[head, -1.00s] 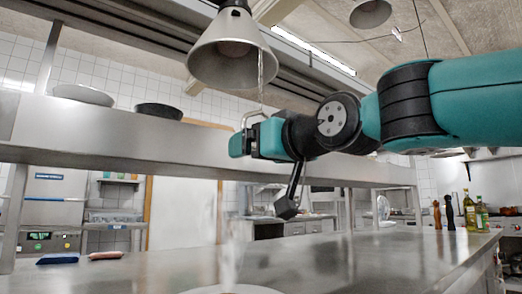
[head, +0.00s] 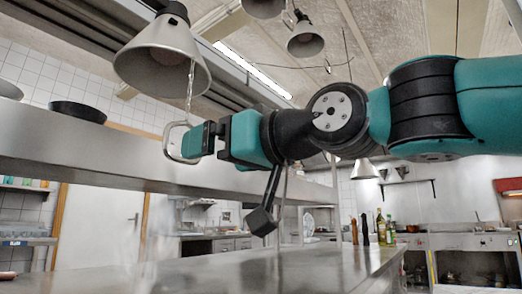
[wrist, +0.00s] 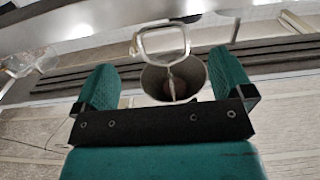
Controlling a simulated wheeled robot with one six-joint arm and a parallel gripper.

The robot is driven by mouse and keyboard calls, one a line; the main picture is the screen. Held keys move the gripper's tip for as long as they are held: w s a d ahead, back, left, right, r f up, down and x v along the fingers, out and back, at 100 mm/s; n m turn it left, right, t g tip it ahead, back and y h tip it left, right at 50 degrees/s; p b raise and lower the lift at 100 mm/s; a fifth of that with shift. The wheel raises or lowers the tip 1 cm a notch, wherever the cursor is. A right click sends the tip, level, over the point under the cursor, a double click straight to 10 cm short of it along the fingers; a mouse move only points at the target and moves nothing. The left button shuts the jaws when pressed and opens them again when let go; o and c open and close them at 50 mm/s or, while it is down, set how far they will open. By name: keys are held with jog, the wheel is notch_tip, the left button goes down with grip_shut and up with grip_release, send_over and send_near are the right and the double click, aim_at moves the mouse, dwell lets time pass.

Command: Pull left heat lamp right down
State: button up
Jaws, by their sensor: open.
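The left heat lamp (head: 162,58) is a grey cone shade hanging at the upper left in the head view. A cord runs from it down to a pale loop handle (head: 168,148). My gripper (head: 192,142) is open and empty, with the handle right at its fingertips in the head view. In the wrist view the handle (wrist: 160,24) shows just beyond and between the fingertips of my gripper (wrist: 163,65). The lamp's shade (wrist: 193,75) is behind it. I cannot tell whether the fingers touch the handle.
A steel shelf (head: 90,150) runs just below and behind my gripper, with a dark pan (head: 78,111) on it. Another heat lamp (head: 305,40) hangs further right. The steel counter (head: 250,270) below is mostly clear, with bottles (head: 383,228) towards the far right.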

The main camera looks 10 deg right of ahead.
jog(key=b+v, duration=0.7)
jog(key=b, duration=0.4)
jog(key=shift+d+f, duration=0.1)
jog(key=shift+f, duration=0.1)
